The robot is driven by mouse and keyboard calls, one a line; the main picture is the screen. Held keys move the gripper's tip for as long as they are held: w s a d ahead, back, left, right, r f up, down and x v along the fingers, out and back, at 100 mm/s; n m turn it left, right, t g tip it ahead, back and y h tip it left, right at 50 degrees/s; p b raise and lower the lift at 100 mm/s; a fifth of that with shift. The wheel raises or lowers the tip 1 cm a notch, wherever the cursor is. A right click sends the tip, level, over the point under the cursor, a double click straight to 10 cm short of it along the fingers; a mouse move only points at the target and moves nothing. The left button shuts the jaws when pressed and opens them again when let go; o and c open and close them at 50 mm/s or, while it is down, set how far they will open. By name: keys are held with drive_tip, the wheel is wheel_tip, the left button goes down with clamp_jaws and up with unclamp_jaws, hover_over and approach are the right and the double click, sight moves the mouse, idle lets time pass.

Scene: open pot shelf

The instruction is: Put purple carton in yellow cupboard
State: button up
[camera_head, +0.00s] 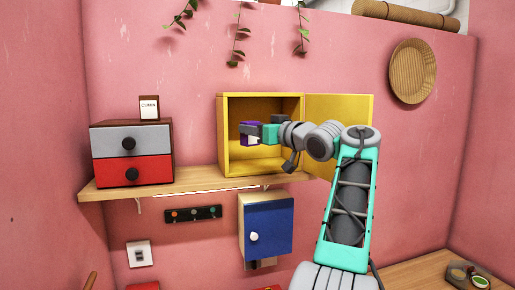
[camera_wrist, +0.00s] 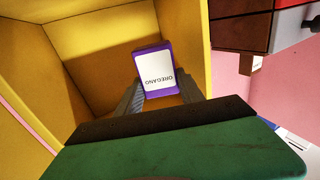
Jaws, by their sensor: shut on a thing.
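The purple carton (camera_wrist: 154,72), with a white label reading OREGANO, sits between the two fingers of my gripper (camera_wrist: 161,100) in the wrist view. My gripper is shut on it. In the head view the purple carton (camera_head: 244,133) shows at the tip of my gripper (camera_head: 254,134), in front of or just inside the opening of the yellow cupboard (camera_head: 222,140). The cupboard stands on the wooden shelf, its door (camera_head: 345,115) swung open to the right. The wrist view shows the cupboard's yellow walls (camera_wrist: 110,28) around the carton. I cannot tell whether the carton touches the cupboard floor.
A drawer unit (camera_head: 130,155) with grey and red drawers stands left on the shelf (camera_head: 195,181), with a small brown carton (camera_head: 149,107) on top. A blue cupboard (camera_head: 268,225) hangs below. Shelf space between the drawers and yellow cupboard is clear.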

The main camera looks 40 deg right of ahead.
drive_tip(key=d+f, duration=0.1)
drive_tip(key=f, duration=0.1)
drive_tip(key=w+d+f, duration=0.1)
drive_tip(key=f, duration=0.1)
drive_tip(key=d+f+p, duration=0.1)
drive_tip(key=f, duration=0.1)
drive_tip(key=shift+w+f, duration=0.25)
drive_tip(key=shift+w, duration=0.05)
drive_tip(key=shift+f, duration=0.35)
drive_tip(key=shift+s+a, duration=0.1)
drive_tip(key=shift+a, duration=0.05)
drive_tip(key=shift+f, duration=0.3)
drive_tip(key=o, duration=1.3)
drive_tip(key=shift+r, duration=0.1)
